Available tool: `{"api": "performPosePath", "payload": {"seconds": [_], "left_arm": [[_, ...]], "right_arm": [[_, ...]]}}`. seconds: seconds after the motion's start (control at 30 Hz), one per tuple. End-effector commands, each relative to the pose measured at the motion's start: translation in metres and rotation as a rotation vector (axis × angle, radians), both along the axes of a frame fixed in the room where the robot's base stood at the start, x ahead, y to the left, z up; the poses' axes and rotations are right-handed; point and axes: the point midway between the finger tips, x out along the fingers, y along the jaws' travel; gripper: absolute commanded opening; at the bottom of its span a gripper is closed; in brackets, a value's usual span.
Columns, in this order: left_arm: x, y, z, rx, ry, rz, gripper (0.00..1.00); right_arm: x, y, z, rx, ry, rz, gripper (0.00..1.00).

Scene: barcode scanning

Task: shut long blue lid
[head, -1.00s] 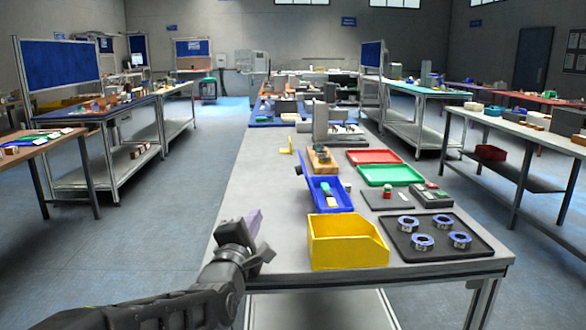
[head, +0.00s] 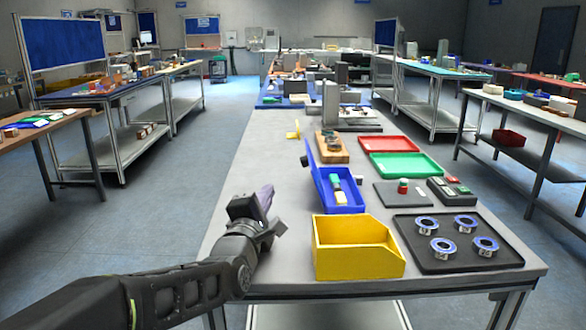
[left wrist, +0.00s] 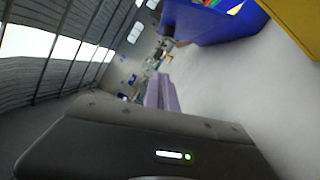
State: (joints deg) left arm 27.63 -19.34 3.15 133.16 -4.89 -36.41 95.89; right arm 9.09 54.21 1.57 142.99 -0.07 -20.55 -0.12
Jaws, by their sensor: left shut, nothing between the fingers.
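A long blue box (head: 337,205) stands on the table, left of the middle. Its long blue lid (head: 309,151) stands raised along the box's left side, so the box is open. Small green, white and yellow items show inside. My left gripper (head: 266,195) is shut and empty, with purple fingers, left of the box and in front of the lid, apart from both. In the left wrist view the purple fingers (left wrist: 162,92) are together, and the blue box (left wrist: 215,22) is at the top right. My right gripper is not in view.
A yellow bin (head: 358,262) stands in front of the blue box. A black tray (head: 458,262) with several blue-rimmed rings lies right of it. Red (head: 378,143) and green trays (head: 438,171) lie behind. The table's left strip is clear.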

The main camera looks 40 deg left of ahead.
Motion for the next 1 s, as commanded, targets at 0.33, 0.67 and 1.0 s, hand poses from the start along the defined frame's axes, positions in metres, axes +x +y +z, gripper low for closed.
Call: {"api": "performPosePath", "payload": {"seconds": [0.33, 0.67, 1.0], "left_arm": [[0.036, 0.017, 0.003, -0.001, 0.002, 0.000, 0.00], [0.095, 0.037, 0.011, -0.002, 0.000, -0.002, 0.00], [0.112, 0.011, 0.021, 0.000, 0.000, -0.001, 0.00]], "right_arm": [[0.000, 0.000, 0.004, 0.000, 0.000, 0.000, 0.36], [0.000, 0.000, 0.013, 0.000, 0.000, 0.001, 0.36], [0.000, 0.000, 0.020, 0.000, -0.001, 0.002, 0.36]]}}
